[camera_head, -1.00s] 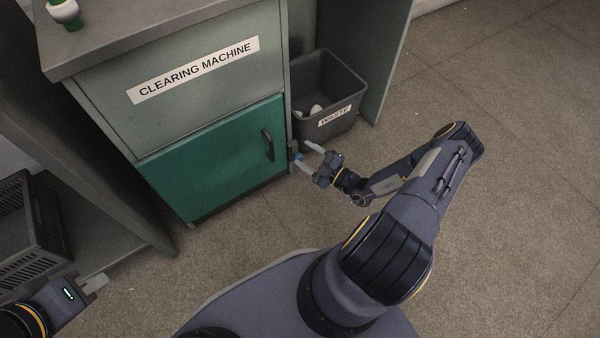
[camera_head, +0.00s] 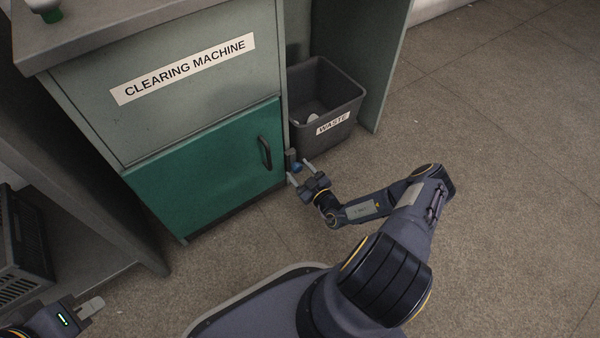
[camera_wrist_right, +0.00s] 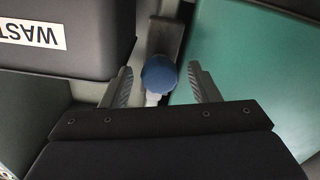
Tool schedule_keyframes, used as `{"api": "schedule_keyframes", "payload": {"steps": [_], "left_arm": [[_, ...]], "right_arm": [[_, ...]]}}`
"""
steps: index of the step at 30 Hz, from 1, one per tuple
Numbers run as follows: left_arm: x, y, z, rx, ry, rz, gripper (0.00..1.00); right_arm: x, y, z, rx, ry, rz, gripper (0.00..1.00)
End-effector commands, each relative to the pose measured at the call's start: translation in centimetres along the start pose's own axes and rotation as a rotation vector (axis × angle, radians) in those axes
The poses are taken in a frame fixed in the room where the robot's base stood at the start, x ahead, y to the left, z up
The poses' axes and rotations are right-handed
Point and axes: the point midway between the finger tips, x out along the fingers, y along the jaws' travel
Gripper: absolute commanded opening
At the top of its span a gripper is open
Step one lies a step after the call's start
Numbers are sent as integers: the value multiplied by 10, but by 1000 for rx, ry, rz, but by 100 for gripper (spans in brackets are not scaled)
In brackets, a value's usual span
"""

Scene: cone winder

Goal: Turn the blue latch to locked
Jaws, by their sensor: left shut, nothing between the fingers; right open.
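The blue latch (camera_head: 297,168) sits at the right edge of the green door (camera_head: 205,170), low on the clearing machine. In the right wrist view the latch's round blue knob (camera_wrist_right: 158,74) lies between the two fingertips. My right gripper (camera_head: 300,170) is open around the knob, with a gap visible on each side in the wrist view (camera_wrist_right: 160,85). The latch's turned position is hard to read. My left gripper (camera_head: 92,306) is shut and empty at the lower left, away from the latch.
A dark waste bin (camera_head: 338,95) stands right beside the latch; it fills the left of the wrist view (camera_wrist_right: 70,60). The door has a black handle (camera_head: 265,152). A black crate (camera_head: 22,250) is at the far left. The floor to the right is clear.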

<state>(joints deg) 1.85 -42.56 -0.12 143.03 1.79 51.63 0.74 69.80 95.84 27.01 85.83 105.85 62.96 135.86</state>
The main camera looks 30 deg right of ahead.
Motion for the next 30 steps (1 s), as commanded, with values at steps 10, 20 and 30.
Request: {"api": "schedule_keyframes", "payload": {"steps": [10, 20, 30], "left_arm": [[0, 0, 0, 0, 0, 0, 0], [0, 0, 0, 0, 0, 0, 0], [-2, 1, -1, 0, 0, 0, 0]], "right_arm": [[0, 0, 0, -1, 0, 0, 40], [0, 0, 0, -3, 0, 0, 11], [0, 1, 0, -107, -1, 1, 11]]}}
